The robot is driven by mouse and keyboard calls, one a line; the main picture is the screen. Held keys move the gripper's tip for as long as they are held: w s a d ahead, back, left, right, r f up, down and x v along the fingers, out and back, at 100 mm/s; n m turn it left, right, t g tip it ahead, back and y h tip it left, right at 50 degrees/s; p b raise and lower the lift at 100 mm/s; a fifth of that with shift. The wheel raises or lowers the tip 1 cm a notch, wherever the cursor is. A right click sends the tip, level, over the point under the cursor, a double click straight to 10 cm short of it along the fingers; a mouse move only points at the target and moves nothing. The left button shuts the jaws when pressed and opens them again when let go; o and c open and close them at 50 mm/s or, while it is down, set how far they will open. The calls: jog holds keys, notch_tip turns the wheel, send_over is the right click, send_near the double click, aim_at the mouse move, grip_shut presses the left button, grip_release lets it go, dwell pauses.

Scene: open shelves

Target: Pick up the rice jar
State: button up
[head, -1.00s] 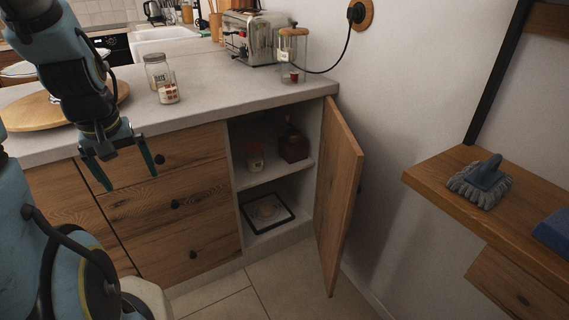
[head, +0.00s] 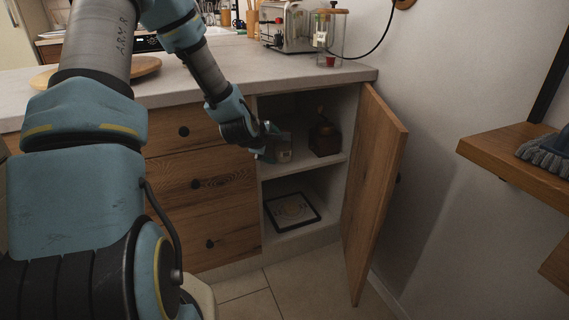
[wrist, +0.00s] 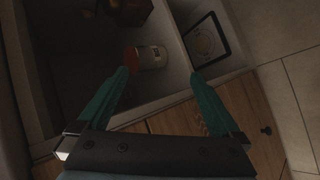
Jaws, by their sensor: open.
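A small jar (head: 285,153) with a pale label stands on the upper shelf of the open cabinet; its label is too small to read. In the wrist view the jar (wrist: 152,57) shows an orange-red lid and lies just beyond the fingertips, roughly between them. My gripper (head: 270,150) is at the cabinet opening, left of the jar, and covers part of it. In the wrist view my gripper (wrist: 159,75) has its two teal fingers spread, with nothing held between them. I cannot tell whether a finger touches the jar.
A framed picture (head: 292,211) lies on the lower shelf. The open wooden door (head: 372,190) bounds the right side. The counter (head: 190,82) lies above, with a toaster (head: 287,28).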

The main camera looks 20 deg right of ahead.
aim_at(283, 148)
jog(key=w+d+f+n+t+h+b, duration=0.2)
jog(key=w+d+f+n+t+b, duration=0.2)
jog(key=w+d+f+n+b, duration=0.45)
jog(key=w+n+t+y+b, duration=0.1)
jog(key=w+n, duration=0.3)
jog(key=w+f+n+t+y+b, duration=0.1)
jog(key=w+n+t, duration=0.1)
jog(key=w+n, duration=0.2)
jog(key=w+f+n+t+y+b, duration=0.1)
jog(key=w+n+t, duration=0.1)
jog(key=w+n, duration=0.2)
jog(key=shift+n+y, duration=0.3)
jog(key=shift+n, duration=0.45)
jog(key=shift+a, duration=0.1)
grip_shut()
